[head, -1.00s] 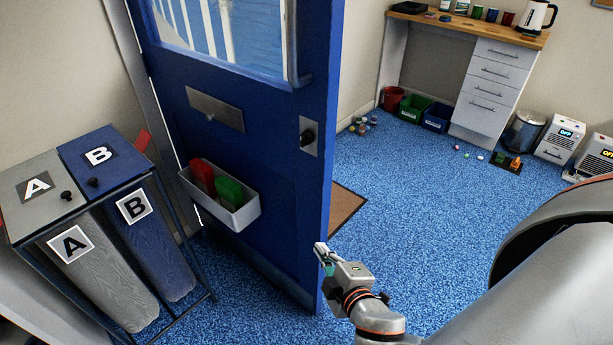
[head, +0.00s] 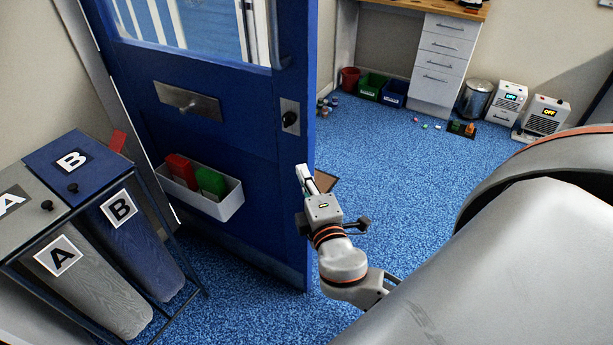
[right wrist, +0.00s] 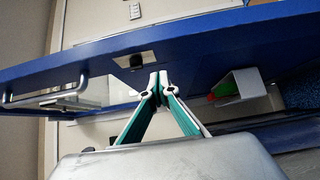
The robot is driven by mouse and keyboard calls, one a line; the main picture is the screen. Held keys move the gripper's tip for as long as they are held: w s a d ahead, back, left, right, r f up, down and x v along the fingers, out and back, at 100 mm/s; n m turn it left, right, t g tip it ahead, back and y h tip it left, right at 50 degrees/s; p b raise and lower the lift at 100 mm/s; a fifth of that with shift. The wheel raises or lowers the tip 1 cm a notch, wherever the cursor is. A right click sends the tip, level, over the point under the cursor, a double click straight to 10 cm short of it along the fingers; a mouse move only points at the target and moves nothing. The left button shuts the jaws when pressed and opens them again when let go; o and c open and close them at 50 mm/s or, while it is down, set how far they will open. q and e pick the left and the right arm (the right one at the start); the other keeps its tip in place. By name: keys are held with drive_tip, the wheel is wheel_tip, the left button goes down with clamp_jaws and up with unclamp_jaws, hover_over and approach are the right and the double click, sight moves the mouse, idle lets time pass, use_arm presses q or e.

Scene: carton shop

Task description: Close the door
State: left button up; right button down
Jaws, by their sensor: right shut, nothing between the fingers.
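The blue door (head: 262,150) stands open in the head view, with a window at its top, a metal plate and a dark knob (head: 290,118). My right gripper (head: 303,172) is shut and empty, its fingertips pointing up beside the door's free edge at about the height of the door's tray. In the right wrist view the gripper (right wrist: 158,82) shows with its tips together in front of the blue door (right wrist: 210,45). I cannot tell whether the tips touch it. A bar handle (right wrist: 45,98) shows at the left there. My left gripper is not in view.
A white tray (head: 225,208) with red and green items hangs on the door. A rack (head: 185,298) with bins A and B stands left of it. Blue floor (head: 390,180) is clear toward the drawer unit (head: 440,65).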

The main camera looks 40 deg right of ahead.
sight(300, 140)
drive_tip(key=w+d, duration=0.1)
drive_tip(key=w, duration=0.1)
drive_tip(key=w+d+p, duration=0.1)
drive_tip(key=w+d, duration=0.2)
drive_tip(key=w, duration=0.2)
drive_tip(key=shift+d, duration=0.35)
drive_tip(key=shift+w+d, duration=0.2)
drive_tip(key=shift+d, duration=0.3)
